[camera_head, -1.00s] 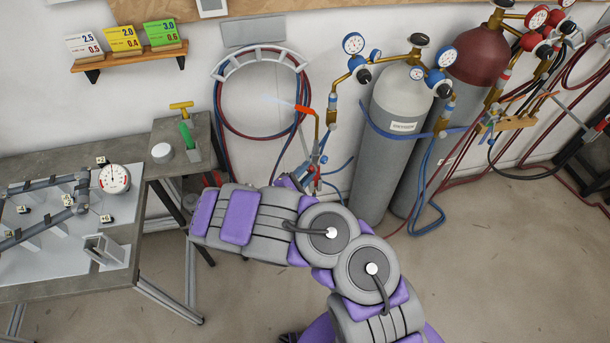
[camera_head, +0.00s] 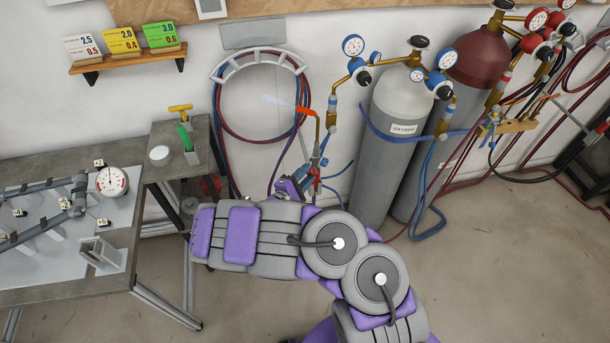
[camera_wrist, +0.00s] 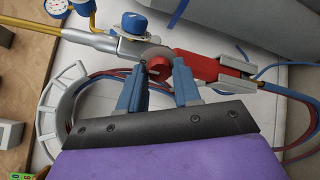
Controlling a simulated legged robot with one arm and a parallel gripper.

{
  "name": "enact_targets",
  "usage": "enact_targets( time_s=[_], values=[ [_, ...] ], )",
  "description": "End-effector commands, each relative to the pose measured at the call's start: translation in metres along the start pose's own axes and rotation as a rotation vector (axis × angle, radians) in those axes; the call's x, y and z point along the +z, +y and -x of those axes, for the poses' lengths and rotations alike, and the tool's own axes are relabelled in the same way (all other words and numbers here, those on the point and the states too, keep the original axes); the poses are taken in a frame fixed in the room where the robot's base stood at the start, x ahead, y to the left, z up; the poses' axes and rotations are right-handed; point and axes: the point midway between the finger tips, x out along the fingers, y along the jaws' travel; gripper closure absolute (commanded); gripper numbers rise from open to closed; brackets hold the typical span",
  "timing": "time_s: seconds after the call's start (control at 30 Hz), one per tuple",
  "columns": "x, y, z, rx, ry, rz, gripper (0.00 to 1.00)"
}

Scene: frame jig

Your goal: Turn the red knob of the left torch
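The left torch (camera_head: 316,160) stands upright near the wall, left of the grey cylinder. In the wrist view it lies across the top, with a silver body (camera_wrist: 112,42), a blue knob (camera_wrist: 135,22) and a red part (camera_wrist: 205,68) along its handle. A red knob end (camera_wrist: 158,71) shows between the blue fingertips of my gripper (camera_wrist: 160,66). The fingers are apart, one on either side of it; contact is not clear. In the head view my gripper (camera_head: 290,187) is small beside the torch's lower part, and its fingertips are hard to make out.
Grey and dark red gas cylinders (camera_head: 398,125) with gauges and hoses stand right of the torch. Coiled hoses hang on a wall holder (camera_head: 262,60) behind it. A workbench (camera_head: 70,290) with pipes and a dial is at left. Another torch sits on a rack (camera_head: 515,126) at right.

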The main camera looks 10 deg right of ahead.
Motion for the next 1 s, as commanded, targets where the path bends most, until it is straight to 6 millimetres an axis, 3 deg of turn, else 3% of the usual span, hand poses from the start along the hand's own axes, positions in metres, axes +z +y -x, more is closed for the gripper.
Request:
enact_targets(
  time_s=[0.2,0.57,1.0],
  values=[
    [0.000,0.000,0.000,0.000,0.000,0.000,0.47],
    [-0.001,0.002,0.009,0.003,0.003,0.001,0.47],
    [-0.002,0.002,0.099,0.000,0.006,0.003,0.47]
  ],
)
